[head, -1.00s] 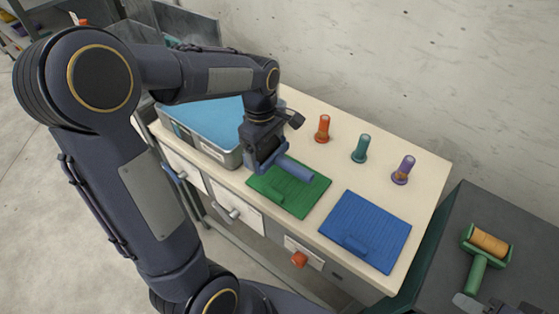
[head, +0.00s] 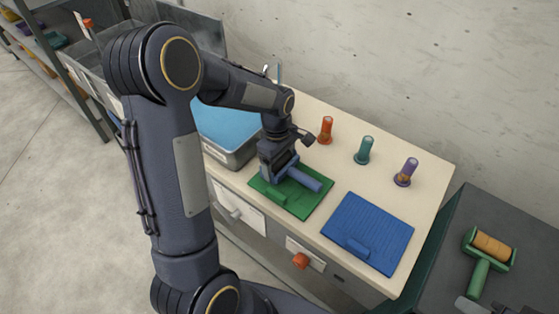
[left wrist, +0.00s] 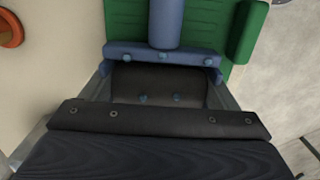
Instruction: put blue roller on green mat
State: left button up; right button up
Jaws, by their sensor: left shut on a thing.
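The blue roller (head: 303,179) has a blue handle and frame. In the left wrist view its handle (left wrist: 165,22) points away from the jaws, and a dark roll sits within them. My left gripper (head: 280,170) is shut on the roller. The green mat (head: 305,206) lies flat on the table under the roller; it also shows in the left wrist view (left wrist: 125,20) on both sides of the handle. I cannot tell whether the roller touches the mat. A dark part at the bottom right edge looks like my right gripper (head: 485,307), mostly cut off.
A blue mat (head: 370,228) lies to the right of the green one. Orange (head: 325,130), teal (head: 364,150) and purple (head: 406,172) spools stand behind. A blue-filled tray (head: 222,125) is at left. A green-handled roller (head: 480,265) lies on a dark side table.

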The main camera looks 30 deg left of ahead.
pick_arm(q)
jog(key=shift+f, duration=0.2)
jog(key=o, duration=1)
jog(key=shift+o, duration=0.2)
jog(key=shift+r, duration=0.15)
notch_tip(320, 180, up, 12)
jog(key=s+d+r+m+t+h, duration=0.1)
jog(key=s+d+m+t, duration=0.2)
jog(key=s+m, duration=0.4)
jog(key=s+d+r+m+t+h, duration=0.1)
jog(key=s+m, duration=0.6)
jog(key=s, duration=0.7)
jog(key=shift+d+r+m+t+h+p, duration=0.2)
jog(key=shift+d+m+t+h+p, duration=0.25)
jog(key=shift+d+t, duration=0.6)
jog(key=shift+d, duration=0.1)
